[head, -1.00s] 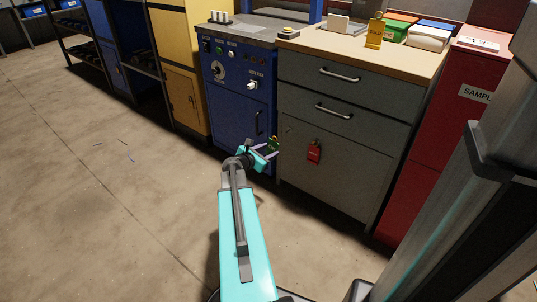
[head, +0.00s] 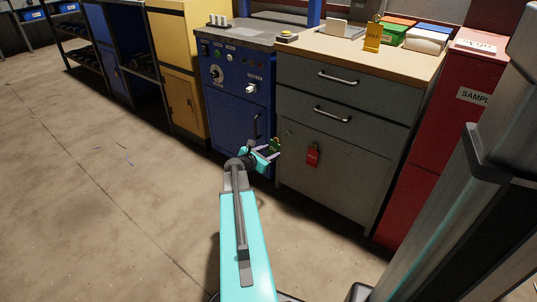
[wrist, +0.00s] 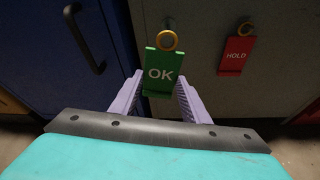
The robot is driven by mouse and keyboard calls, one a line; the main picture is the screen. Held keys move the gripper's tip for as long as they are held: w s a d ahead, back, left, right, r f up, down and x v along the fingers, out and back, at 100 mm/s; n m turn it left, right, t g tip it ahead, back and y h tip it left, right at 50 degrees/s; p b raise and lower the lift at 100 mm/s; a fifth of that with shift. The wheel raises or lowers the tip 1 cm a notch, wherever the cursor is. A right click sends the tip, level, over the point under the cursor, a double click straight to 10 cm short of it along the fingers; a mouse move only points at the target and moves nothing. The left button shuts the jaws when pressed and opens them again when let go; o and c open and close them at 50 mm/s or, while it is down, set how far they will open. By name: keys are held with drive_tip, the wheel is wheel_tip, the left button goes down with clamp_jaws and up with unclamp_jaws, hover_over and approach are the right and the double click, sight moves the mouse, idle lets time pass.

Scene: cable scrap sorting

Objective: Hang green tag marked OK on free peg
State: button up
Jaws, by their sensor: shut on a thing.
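The green tag marked OK (wrist: 162,72) is upright between the two lilac fingers of my gripper (wrist: 160,97), its yellow ring at the top and its lettering facing the wrist camera. In the head view the tag (head: 276,145) is small, at the tip of my gripper (head: 270,152), in front of the grey cabinet's left edge. A small dark peg (wrist: 170,23) shows just above the ring in the wrist view; I cannot tell whether they touch. A red HOLD tag (wrist: 236,55) hangs by its ring to the right; it also shows in the head view (head: 312,155).
The grey cabinet (head: 345,170) has two drawers with bar handles. A blue cabinet (head: 235,115) with knobs stands to its left, a red SAMPLE cabinet (head: 450,140) to its right. A yellow tag (head: 373,36) stands on the worktop. The floor at left is mostly clear.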

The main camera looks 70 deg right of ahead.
drive_tip(key=shift+s+d+f, duration=0.1)
drive_tip(key=shift+s+d, duration=0.2)
drive_tip(key=shift+d, duration=0.85)
drive_tip(key=shift+s+d+f, duration=0.1)
drive_tip(key=shift+s+d, duration=0.2)
drive_tip(key=shift+d, duration=0.8)
drive_tip(key=shift+s+d+f, duration=0.1)
drive_tip(key=shift+s+d, duration=0.2)
drive_tip(key=shift+d, duration=0.85)
drive_tip(key=shift+s+d+f, duration=0.1)
drive_tip(key=shift+d+f, duration=0.25)
drive_tip(key=shift+d, duration=0.1)
drive_tip(key=shift+f, duration=0.1)
drive_tip(key=o, duration=1.1)
drive_tip(key=p+v, duration=0.4)
drive_tip(key=v, duration=0.9)
drive_tip(key=shift+a, duration=0.3)
